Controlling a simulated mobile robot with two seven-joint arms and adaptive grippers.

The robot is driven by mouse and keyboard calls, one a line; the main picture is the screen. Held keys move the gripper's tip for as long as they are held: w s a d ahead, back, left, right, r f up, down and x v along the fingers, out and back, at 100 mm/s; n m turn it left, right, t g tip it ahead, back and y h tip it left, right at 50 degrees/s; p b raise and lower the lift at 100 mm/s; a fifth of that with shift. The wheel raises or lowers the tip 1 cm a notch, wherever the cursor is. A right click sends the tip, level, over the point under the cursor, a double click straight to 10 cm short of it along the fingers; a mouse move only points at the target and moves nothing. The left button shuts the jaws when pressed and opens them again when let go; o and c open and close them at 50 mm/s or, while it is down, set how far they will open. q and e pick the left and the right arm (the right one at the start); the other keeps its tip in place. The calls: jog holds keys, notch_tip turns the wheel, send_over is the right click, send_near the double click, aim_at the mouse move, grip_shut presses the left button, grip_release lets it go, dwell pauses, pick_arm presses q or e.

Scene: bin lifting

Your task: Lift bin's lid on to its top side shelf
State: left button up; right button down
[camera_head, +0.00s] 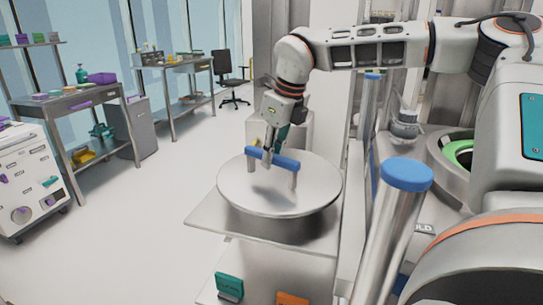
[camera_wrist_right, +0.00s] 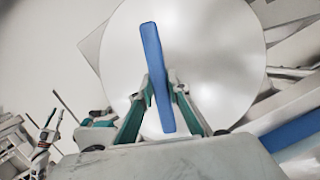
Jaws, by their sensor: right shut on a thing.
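The lid (camera_head: 322,190) is a round, shiny metal disc with a blue bar handle (camera_head: 286,163) on two posts. It lies level over the square metal shelf (camera_head: 212,220); I cannot tell whether it touches the shelf. My right gripper (camera_head: 266,157) comes down from above and is shut on the middle of the handle. In the right wrist view, the green-sided fingers (camera_wrist_right: 161,95) straddle the blue handle (camera_wrist_right: 152,45), with the lid (camera_wrist_right: 220,60) behind. The bin (camera_head: 436,160), at the right, is open with a green inner ring and partly hidden. My left gripper is not in view.
A metal post with a blue cap (camera_head: 408,174) stands right of the shelf. Teal (camera_head: 229,287) and orange (camera_head: 291,298) items show below it. Benches (camera_head: 80,97) and a chair (camera_head: 229,68) stand at the far left, with clear floor between.

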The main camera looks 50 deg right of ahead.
jog(key=shift+r, duration=0.2)
dwell(0.4)
jog(key=c, duration=1.9)
grip_release()
jog(key=shift+a, duration=0.1)
jog(key=shift+s+f, duration=0.1)
jog(key=shift+f, duration=0.25)
jog(key=shift+r, duration=0.55)
jog(key=v, duration=1.1)
jog(key=shift+s+r, duration=0.15)
